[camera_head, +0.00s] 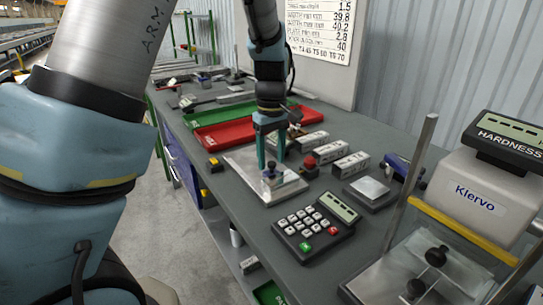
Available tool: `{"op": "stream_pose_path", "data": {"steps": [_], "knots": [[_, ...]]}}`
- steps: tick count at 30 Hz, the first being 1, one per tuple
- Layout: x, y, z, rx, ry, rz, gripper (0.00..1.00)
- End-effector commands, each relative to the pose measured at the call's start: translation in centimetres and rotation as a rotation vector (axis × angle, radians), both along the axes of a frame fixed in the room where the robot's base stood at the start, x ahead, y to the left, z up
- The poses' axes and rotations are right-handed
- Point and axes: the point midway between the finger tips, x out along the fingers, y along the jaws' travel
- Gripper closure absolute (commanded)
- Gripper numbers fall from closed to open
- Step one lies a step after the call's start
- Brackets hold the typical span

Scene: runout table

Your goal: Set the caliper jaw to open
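My gripper (271,163) points straight down over a pale plate (240,163) on the grey bench. Its two teal fingers stand apart with a gap between them. A small blue and dark piece (270,173) with a pale block under it stands on the plate, just below and between the fingertips. I cannot tell whether the fingers touch it. It may be part of the caliper, but it is too small to be sure, and I cannot make out a jaw or its setting.
Right of the plate are a red-topped piece (309,166), grey blocks (350,166) and a keypad (318,228). A red tray (222,133) and green tray (210,114) lie behind. A hardness tester (470,190) with a metal post (411,180) stands at right.

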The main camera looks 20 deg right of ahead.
Motion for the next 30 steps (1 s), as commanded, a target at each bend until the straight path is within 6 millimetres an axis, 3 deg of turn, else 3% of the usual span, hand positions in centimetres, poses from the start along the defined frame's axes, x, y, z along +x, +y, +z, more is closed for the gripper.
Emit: {"op": "stream_pose_path", "data": {"steps": [2,15,30], "knots": [[0.0,-0.01,0.02,0.0,0.0,0.0,0.52],[0.01,-0.01,0.04,0.0,0.0,0.0,1.0],[0.01,-0.02,0.06,0.0,0.0,0.0,1.0]]}}
